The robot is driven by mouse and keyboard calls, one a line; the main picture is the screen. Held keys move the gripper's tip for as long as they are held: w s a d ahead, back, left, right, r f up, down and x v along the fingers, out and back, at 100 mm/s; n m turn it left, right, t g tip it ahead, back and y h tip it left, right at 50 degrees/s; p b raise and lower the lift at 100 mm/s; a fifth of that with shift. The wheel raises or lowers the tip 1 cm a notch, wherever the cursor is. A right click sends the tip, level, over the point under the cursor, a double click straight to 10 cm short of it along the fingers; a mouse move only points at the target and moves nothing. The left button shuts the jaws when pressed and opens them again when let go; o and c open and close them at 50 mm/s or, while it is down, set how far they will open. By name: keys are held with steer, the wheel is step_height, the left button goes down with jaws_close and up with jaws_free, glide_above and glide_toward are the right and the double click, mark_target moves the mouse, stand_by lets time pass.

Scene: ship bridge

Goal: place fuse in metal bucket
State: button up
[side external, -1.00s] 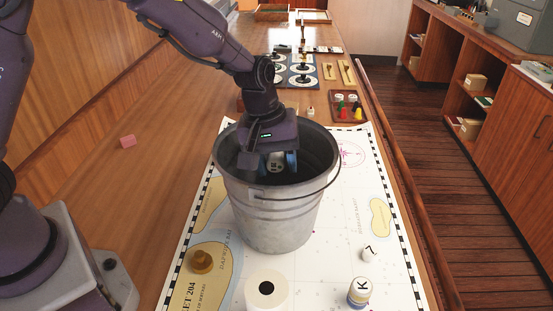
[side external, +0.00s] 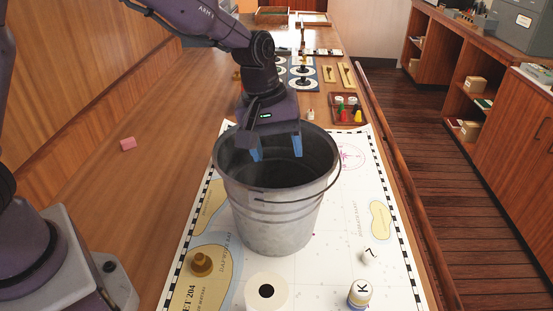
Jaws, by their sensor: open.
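The metal bucket (side external: 270,215) stands upright on the chart, its handle resting down against the near side. My gripper (side external: 276,154) is over the bucket's mouth, toward the back rim. Its two blue fingers are spread, with nothing between them. I do not see a fuse in the gripper. The bucket's floor is hidden behind its near wall, so I cannot tell what lies inside.
A nautical chart (side external: 340,240) covers the near table. On it are a brass knob-like piece (side external: 201,263), a white roll (side external: 267,292), a jar marked K (side external: 359,293) and a small white piece marked 7 (side external: 369,257). A pink block (side external: 128,144) lies left.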

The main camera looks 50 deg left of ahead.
step_height(320, 180, up, 3)
stand_by(0.4)
steer(key=s+a+r+m+t, duration=0.1)
steer(key=s+a+r+m, duration=0.2)
steer(key=s, duration=0.4)
steer(key=s+a+r+m+t+y, duration=0.1)
steer(key=s+a+r+m, duration=0.2)
steer(key=s, duration=0.4)
steer(key=s+a+r+m+t, duration=0.2)
steer(key=s+a+r+m, duration=0.1)
steer(key=s, duration=0.4)
steer(key=shift+s+a+r+y, duration=0.25)
steer(key=shift+s+r+y, duration=0.1)
steer(key=shift+r, duration=0.5)
